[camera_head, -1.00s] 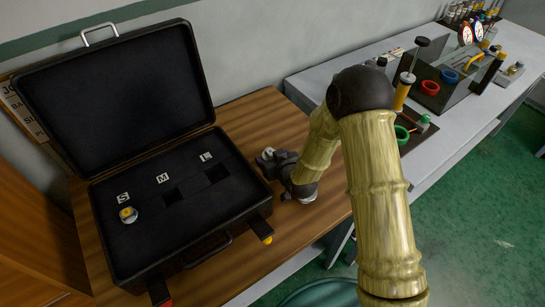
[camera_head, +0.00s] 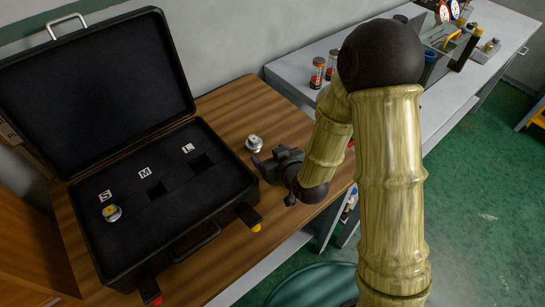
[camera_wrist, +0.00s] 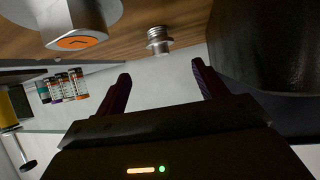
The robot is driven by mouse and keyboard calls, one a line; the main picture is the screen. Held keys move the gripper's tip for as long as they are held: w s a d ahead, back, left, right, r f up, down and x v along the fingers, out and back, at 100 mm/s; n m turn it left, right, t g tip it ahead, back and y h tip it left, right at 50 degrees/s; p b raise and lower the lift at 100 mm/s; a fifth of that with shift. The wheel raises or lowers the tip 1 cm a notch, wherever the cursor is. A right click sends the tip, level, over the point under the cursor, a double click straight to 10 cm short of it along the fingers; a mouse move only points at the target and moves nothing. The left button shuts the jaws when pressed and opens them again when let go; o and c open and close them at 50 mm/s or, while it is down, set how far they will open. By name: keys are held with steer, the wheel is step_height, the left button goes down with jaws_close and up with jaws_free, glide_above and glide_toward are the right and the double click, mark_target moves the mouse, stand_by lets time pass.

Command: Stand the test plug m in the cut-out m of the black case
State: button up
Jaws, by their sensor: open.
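The black case (camera_head: 228,178) lies open on the wooden table, with cut-outs marked S, M and L. The M cut-out (camera_head: 156,190) and the L cut-out (camera_head: 201,162) are empty dark squares. A yellow-topped plug (camera_head: 112,213) stands at S. A silver plug (camera_head: 254,143) stands on the table right of the case; its letter is unreadable. My gripper (camera_head: 264,167) is open and empty beside the case, just short of this plug. In the wrist view a silver plug (camera_wrist: 158,38) shows beyond and between the open fingers (camera_wrist: 161,74), not touching them.
A large-looking silver piece with an orange mark (camera_wrist: 78,42) is close at upper left in the wrist view. The case wall (camera_wrist: 262,50) is close on the right there. Bottles (camera_head: 318,72) stand on the grey bench behind my arm.

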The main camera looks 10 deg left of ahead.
steer(key=shift+s+d+r, duration=0.25)
steer(key=shift+s+d, duration=0.05)
steer(key=shift+s, duration=0.1)
stand_by(0.5)
